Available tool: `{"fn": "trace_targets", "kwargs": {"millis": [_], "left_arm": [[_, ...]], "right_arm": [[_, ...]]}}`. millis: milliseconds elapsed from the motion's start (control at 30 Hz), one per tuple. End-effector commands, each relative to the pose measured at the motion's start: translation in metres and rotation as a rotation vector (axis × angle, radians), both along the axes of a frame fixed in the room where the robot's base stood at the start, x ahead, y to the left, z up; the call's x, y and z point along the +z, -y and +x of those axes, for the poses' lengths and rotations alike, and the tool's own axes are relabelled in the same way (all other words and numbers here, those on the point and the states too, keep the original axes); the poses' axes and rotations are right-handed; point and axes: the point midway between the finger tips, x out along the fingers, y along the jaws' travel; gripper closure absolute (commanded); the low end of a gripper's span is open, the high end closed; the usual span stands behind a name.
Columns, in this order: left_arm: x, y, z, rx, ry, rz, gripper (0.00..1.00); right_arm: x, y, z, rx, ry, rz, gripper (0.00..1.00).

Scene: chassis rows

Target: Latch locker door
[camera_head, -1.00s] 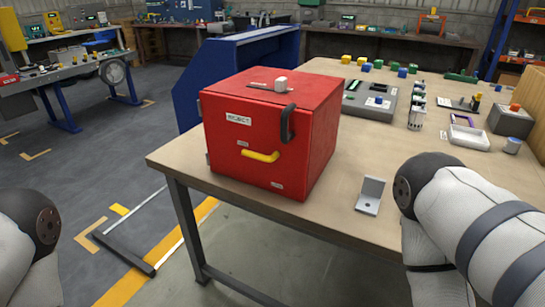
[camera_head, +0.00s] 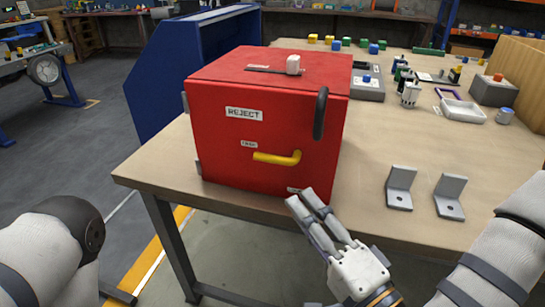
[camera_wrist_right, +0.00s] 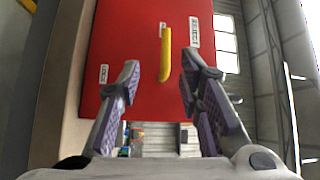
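The red locker box (camera_head: 225,150) stands on the table, with a "REJECT" label on its front door. The door looks flush with the box. A yellow lever handle (camera_head: 275,158) lies horizontally across the door's middle; it also shows in the right wrist view (camera_wrist_right: 165,56). A black upright handle (camera_head: 320,113) is at the door's right edge. My right gripper (camera_head: 304,196) is below and in front of the handle, near the door's lower right corner, apart from the handle. In the right wrist view its fingers (camera_wrist_right: 160,66) are spread and empty. My left gripper is out of view.
Two grey metal brackets (camera_head: 399,188) (camera_head: 449,196) stand on the table (camera_head: 350,215) right of the locker. Small blocks, a white tray (camera_head: 462,111) and a grey box (camera_head: 494,90) are farther back. A blue panel (camera_head: 165,75) stands behind the locker's left.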

Motion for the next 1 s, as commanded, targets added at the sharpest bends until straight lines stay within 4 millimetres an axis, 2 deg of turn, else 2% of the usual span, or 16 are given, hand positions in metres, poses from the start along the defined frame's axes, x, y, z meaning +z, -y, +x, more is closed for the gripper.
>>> {"fn": "trace_targets", "kwargs": {"millis": [167,400,600,933,967,1000], "left_arm": [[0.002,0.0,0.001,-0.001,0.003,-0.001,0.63],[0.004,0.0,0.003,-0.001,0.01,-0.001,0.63],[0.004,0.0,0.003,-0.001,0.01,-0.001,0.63],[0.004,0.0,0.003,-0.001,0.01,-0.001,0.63],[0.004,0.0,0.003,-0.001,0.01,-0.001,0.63],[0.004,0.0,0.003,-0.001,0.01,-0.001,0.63]], "right_arm": [[0.012,-0.007,0.019,-0.008,0.027,0.025,0.67],[0.02,-0.035,0.072,-0.008,0.025,0.021,0.67],[0.023,-0.05,0.101,-0.007,0.02,0.019,0.67],[0.023,-0.054,0.108,-0.007,0.017,0.019,0.67],[0.023,-0.054,0.108,-0.007,0.017,0.019,0.71],[0.023,-0.054,0.108,-0.007,0.017,0.019,0.8]]}}
